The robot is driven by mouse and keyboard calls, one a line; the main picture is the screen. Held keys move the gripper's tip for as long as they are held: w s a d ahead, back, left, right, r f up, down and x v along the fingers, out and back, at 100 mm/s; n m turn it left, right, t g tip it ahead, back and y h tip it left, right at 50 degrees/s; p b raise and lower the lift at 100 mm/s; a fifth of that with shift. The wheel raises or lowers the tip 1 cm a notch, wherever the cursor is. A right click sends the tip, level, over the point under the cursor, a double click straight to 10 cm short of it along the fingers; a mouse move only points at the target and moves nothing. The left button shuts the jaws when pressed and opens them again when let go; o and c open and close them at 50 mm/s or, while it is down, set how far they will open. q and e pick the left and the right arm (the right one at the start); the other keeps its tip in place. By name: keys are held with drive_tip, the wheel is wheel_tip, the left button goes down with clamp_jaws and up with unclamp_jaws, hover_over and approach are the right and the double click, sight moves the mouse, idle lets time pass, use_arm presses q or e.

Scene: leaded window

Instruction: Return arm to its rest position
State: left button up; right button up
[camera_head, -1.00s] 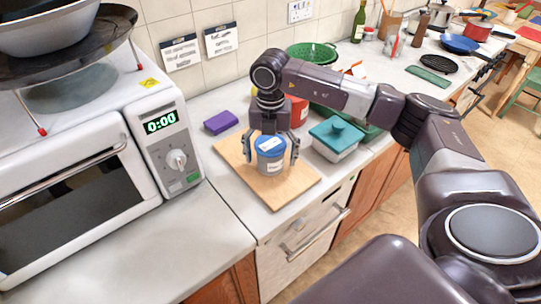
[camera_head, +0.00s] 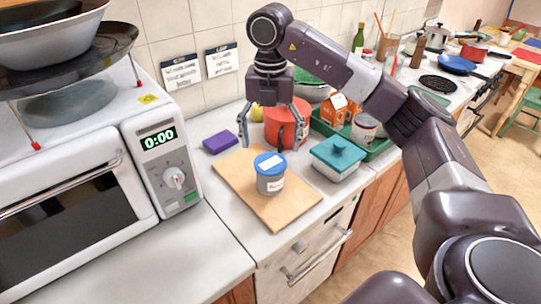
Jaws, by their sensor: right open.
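My right gripper (camera_head: 272,132) hangs open and empty, pointing down, behind and above the grey jar with a blue lid (camera_head: 270,182). The jar stands upright on the wooden cutting board (camera_head: 238,172), apart from the fingers. My right arm (camera_head: 350,75) reaches in from the right, bent high over the counter. My left gripper is not in view.
A red container (camera_head: 286,122) stands behind the fingers. A teal-lidded dish (camera_head: 338,153) and a green tray (camera_head: 381,148) with cartons and a can lie to the right. A purple sponge (camera_head: 220,141) and the microwave (camera_head: 160,160) are at left.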

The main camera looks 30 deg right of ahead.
drive_tip(key=shift+r, duration=0.3)
